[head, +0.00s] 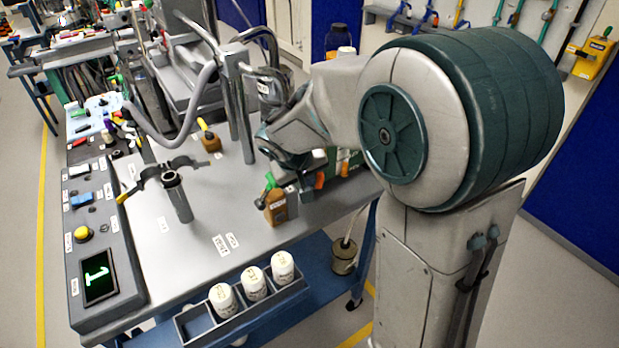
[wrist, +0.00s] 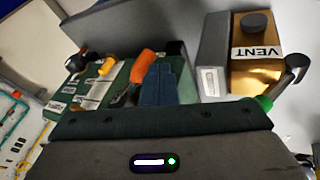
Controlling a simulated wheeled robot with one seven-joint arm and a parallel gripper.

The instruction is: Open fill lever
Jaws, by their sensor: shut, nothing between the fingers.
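No readable label marks the fill lever. An orange-handled lever (wrist: 145,62) stands on a green panel box (wrist: 113,88) in the wrist view; orange also shows on that box in the head view (head: 319,180). My gripper (wrist: 168,68) is shut and empty, its fingers just right of this orange handle; I cannot tell whether they touch it. In the head view my arm largely hides the gripper. A brass block labelled VENT (wrist: 258,70) stands to the right in the wrist view, with a green-tipped lever (wrist: 285,85). It also shows in the head view (head: 277,207).
Another small brass valve (head: 210,142) stands behind on the grey bench (head: 190,240). A clamp stand (head: 178,195) and metal posts with a hose (head: 240,105) rise left of my arm. White bottles (head: 253,283) sit in a tray at the front.

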